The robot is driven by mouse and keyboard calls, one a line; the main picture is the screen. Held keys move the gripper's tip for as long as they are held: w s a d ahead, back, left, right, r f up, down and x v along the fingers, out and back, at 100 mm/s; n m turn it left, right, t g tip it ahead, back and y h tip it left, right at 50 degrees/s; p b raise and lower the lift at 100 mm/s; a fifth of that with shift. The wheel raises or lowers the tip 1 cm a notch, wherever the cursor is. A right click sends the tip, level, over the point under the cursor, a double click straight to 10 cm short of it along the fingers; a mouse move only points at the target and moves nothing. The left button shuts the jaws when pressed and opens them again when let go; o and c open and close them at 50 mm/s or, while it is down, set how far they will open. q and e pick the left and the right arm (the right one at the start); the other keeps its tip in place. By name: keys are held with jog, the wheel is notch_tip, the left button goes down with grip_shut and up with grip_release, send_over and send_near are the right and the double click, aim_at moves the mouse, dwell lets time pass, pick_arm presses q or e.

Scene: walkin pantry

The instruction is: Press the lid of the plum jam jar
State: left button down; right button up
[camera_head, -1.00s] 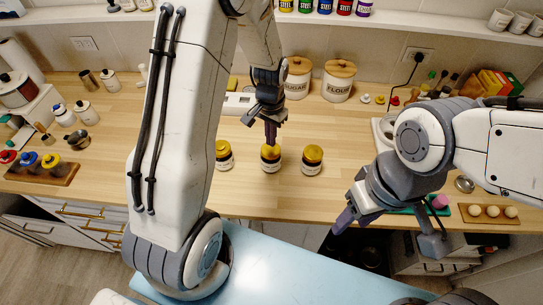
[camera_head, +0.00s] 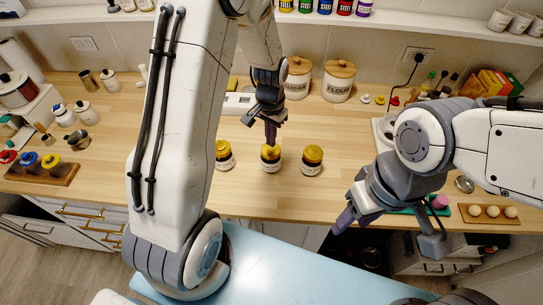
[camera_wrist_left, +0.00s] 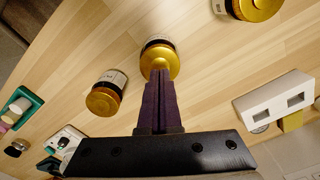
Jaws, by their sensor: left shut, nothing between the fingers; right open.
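Three dark jars with yellow-gold lids and white labels stand in a row on the wooden counter: a left jar (camera_head: 224,155), a middle jar (camera_head: 270,163) and a right jar (camera_head: 312,161). The labels are too small to read, so I cannot tell which is plum jam. My left gripper (camera_head: 270,144) is shut and empty, pointing down with its tips at the middle jar's lid. In the left wrist view the shut fingers (camera_wrist_left: 160,84) overlap the edge of the middle jar's gold lid (camera_wrist_left: 160,58). My right gripper (camera_head: 388,236) is open and empty in front of the counter's edge.
Sugar (camera_head: 298,79) and flour (camera_head: 339,82) canisters stand behind the jars. A white scale-like box (camera_head: 237,104) is behind the left jar. A wooden egg holder (camera_head: 488,213) lies at the right. The counter around the jars is mostly clear.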

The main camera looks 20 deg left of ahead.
pick_arm(q)
jog(key=shift+f+b, duration=0.75)
jog(key=shift+f, duration=0.3)
dwell(0.4)
dwell(0.4)
jog(key=shift+r+p, duration=2.7)
jog(key=shift+r, duration=0.45)
jog(key=shift+d+f, duration=0.1)
